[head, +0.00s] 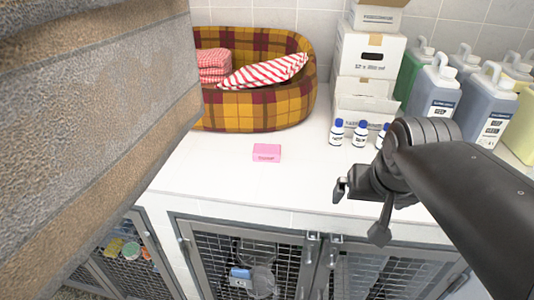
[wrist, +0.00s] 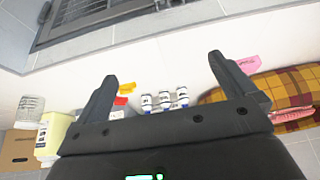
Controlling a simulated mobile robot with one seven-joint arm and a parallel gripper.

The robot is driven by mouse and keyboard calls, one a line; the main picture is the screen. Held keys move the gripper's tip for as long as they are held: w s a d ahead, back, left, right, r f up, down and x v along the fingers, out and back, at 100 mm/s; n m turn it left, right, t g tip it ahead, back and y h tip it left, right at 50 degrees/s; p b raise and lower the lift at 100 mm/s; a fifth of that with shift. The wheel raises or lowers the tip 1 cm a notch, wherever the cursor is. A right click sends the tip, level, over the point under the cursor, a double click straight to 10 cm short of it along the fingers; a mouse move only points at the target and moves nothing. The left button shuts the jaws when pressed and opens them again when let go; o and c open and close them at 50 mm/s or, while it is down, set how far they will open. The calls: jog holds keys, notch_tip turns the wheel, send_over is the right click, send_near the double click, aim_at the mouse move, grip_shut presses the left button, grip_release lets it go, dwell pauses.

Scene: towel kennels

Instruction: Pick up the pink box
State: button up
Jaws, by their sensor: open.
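The pink box (head: 267,153) is a small flat block lying on the white counter, in front of the plaid pet bed. In the wrist view the pink box (wrist: 249,64) lies just outside the right finger, beside the plaid bed. My gripper (head: 360,212) is over the counter's front edge, to the right of the box and nearer the camera, apart from it. In the wrist view my gripper (wrist: 162,68) has its two fingers spread with nothing between them.
The plaid bed (head: 262,110) holds folded checked and striped cloths. Several blue-capped bottles (head: 360,133) stand right of the box, before white cartons (head: 367,55) and large jugs (head: 435,90). A rough beige slab (head: 95,100) blocks the left view. Mesh cages (head: 255,260) are below. The counter around the box is clear.

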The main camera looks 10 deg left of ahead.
jog(key=w+a+r, duration=0.2)
jog(key=w+a, duration=0.4)
jog(key=w, duration=0.3)
send_near(267, 149)
jog(key=f, duration=0.2)
jog(key=w+f, duration=0.1)
jog(key=shift+f+n+g, duration=0.3)
jog(key=shift+n+g, duration=0.1)
jog(key=shift+w+x, duration=0.25)
jog(key=shift+x, duration=1.15)
jog(key=shift+w+x, duration=0.25)
jog(key=shift+x, duration=1.2)
jog(key=shift+s+r, duration=0.1)
jog(key=shift+r, duration=0.1)
jog(key=shift+c, duration=0.4)
jog(key=c, duration=0.9)
jog(key=shift+c, duration=0.4)
